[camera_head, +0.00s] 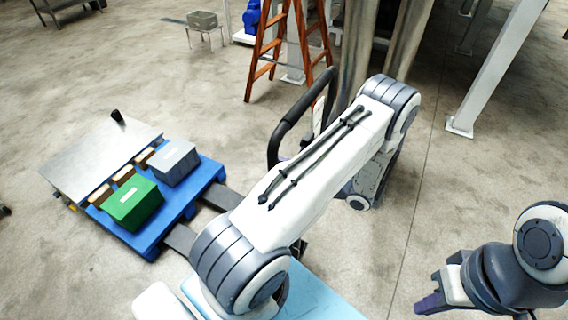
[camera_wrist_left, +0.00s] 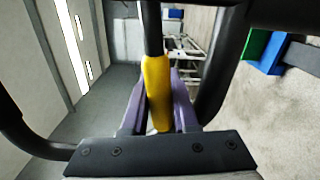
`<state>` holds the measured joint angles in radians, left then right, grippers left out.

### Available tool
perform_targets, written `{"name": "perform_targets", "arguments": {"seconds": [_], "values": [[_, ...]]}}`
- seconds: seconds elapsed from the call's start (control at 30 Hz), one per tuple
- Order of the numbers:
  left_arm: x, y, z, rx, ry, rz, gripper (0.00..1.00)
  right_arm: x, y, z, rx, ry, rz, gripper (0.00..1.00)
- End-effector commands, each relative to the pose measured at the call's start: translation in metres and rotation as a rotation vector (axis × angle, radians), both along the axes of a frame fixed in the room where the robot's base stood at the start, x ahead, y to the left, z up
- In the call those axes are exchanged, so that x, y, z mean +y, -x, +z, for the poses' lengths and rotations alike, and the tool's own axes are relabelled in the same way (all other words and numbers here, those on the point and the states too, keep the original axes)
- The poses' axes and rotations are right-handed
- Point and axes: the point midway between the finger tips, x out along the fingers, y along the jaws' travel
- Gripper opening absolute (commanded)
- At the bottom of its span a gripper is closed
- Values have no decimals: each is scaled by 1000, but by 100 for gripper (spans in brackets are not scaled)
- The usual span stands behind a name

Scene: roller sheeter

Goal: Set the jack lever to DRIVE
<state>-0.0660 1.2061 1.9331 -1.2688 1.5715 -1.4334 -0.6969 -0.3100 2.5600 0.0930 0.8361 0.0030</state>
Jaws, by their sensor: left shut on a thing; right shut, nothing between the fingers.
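The jack lever (camera_wrist_left: 157,92), a dark rod with a yellow grip, stands between the purple fingers of my left gripper (camera_wrist_left: 158,108) in the left wrist view. The fingers are shut on the yellow grip. The black loop handle of the jack (camera_wrist_left: 226,68) surrounds it on both sides. In the head view this loop handle (camera_head: 290,120) rises behind my left arm, which hides the lever and most of the left gripper. My right gripper (camera_head: 432,302), with purple fingertips, is shut and empty at the lower right, away from the jack.
The jack's dark forks (camera_head: 182,239) reach under a blue pallet (camera_head: 150,240) carrying a green bin (camera_head: 132,204) and a grey bin (camera_head: 174,162). A metal table (camera_head: 85,158) stands beside it. An orange ladder (camera_head: 262,50) stands behind the handle.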

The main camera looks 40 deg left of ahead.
Motion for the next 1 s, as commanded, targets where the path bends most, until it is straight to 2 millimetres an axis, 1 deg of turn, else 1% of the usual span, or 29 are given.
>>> {"name": "perform_targets", "arguments": {"seconds": [0.17, 0.27, 0.4, 0.5, 0.63, 0.9, 0.93, 1.0], "values": [[0, 0, 3, 13, 5, 0, 0, 0, 0, 3, 0, 0, 0, 0], [0, 1, 14, 84, 22, 0, 0, 0, 0, 15, 0, 0, 1, 0], [0, 1, 29, 234, 58, -1, 0, 0, 0, 32, 0, 0, 4, 0], [0, 2, 36, 320, 78, -1, 0, 0, 0, 39, -1, 0, 6, 0], [0, 2, 38, 372, 89, -2, 0, 0, 0, 41, -1, 0, 7, 0], [0, 2, 36, 375, 90, -2, 0, 0, 0, 39, -1, 0, 7, 0], [0, 2, 36, 375, 90, -2, 39, 0, 0, 39, -1, 0, 7, 0], [0, 2, 36, 374, 90, -2, 40, 0, 0, 39, -1, 0, 7, 0]]}}
